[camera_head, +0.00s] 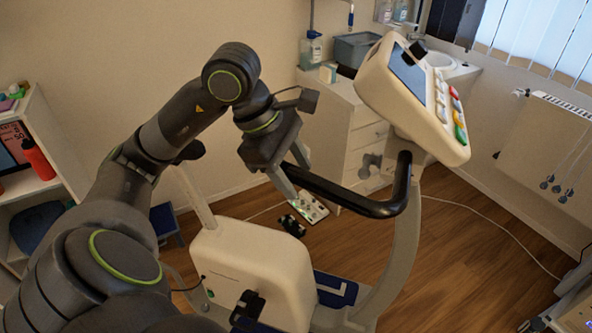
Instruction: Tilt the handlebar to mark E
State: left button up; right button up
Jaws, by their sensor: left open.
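The black handlebar (345,199) of an exercise bike runs from my left gripper to the right and bends up towards the white console (413,97). My left gripper (292,172) is open at the handlebar's left end. Its fingers point down, and the bar end lies at or between them; I cannot tell whether they touch it. The handlebar's far grip is hidden. I cannot make out mark E or any tilt scale. My right gripper is not in view.
The bike's cream housing (245,273) and pedal (247,308) stand below the handlebar. A shelf (55,135) is at the left. A cable (490,222) crosses the open wooden floor (470,265) at right.

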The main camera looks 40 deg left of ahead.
pick_arm(q)
jog(key=shift+d+f, duration=0.15)
jog(key=shift+f, duration=0.3)
jog(key=shift+c, duration=0.2)
grip_shut()
